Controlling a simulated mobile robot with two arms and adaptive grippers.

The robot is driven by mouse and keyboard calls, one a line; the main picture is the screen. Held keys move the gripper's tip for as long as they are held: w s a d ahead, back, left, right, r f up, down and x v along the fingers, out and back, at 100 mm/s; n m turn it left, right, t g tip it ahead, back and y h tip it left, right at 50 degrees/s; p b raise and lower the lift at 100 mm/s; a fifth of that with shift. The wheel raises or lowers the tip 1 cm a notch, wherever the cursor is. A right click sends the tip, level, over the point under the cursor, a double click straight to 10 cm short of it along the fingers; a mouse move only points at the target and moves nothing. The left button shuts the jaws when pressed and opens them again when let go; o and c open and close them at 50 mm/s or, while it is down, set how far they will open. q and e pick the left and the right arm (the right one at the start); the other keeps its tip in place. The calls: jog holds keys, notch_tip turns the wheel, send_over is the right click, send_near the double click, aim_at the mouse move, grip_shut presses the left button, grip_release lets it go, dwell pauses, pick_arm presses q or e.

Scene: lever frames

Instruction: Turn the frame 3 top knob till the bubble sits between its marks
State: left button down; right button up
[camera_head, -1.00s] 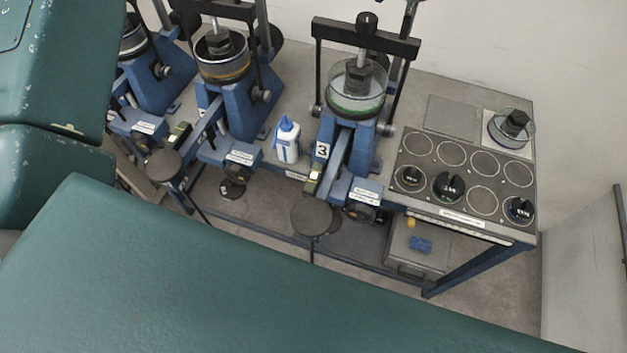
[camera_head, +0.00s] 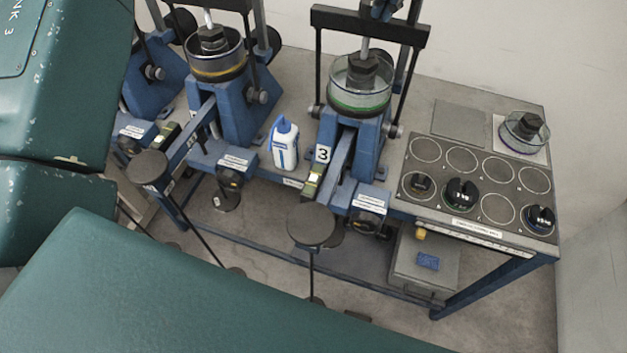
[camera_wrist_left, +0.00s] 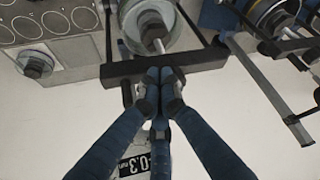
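Frame 3 (camera_head: 352,140), marked by a "3" label (camera_head: 322,154), is the rightmost blue lever frame. It has a black crossbar (camera_head: 340,20) above a glass dish (camera_head: 359,84). Its small yellow-green bubble vial (camera_head: 315,178) lies beside the lever; the bubble is too small to read. My left gripper (camera_head: 378,10) is at the middle of the crossbar, at the picture's top edge. The top knob is hidden there, so a grip cannot be told. My right gripper is out of view.
Two more blue frames stand to the left. A white bottle (camera_head: 285,144) with a blue cap stands beside frame 3. A dark weight tray (camera_head: 440,205) with black weights is on the right. My green arm links cover the lower left.

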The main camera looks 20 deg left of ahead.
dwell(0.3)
pick_arm(q)
jog(key=shift+w+a+f+p, duration=0.1)
jog(key=shift+w+a+p, duration=0.25)
jog(key=shift+w+p, duration=0.1)
dwell(0.8)
jog(key=shift+s+p, duration=0.1)
jog(key=shift+p, duration=0.2)
dwell(0.3)
jog(key=shift+s+a+p, duration=0.15)
jog(key=shift+a+p, duration=0.1)
jog(key=shift+p, duration=0.45)
jog(key=shift+s, duration=0.35)
notch_tip(320, 180, up, 6)
jog(key=p, duration=0.5)
jog(key=shift+d, duration=0.15)
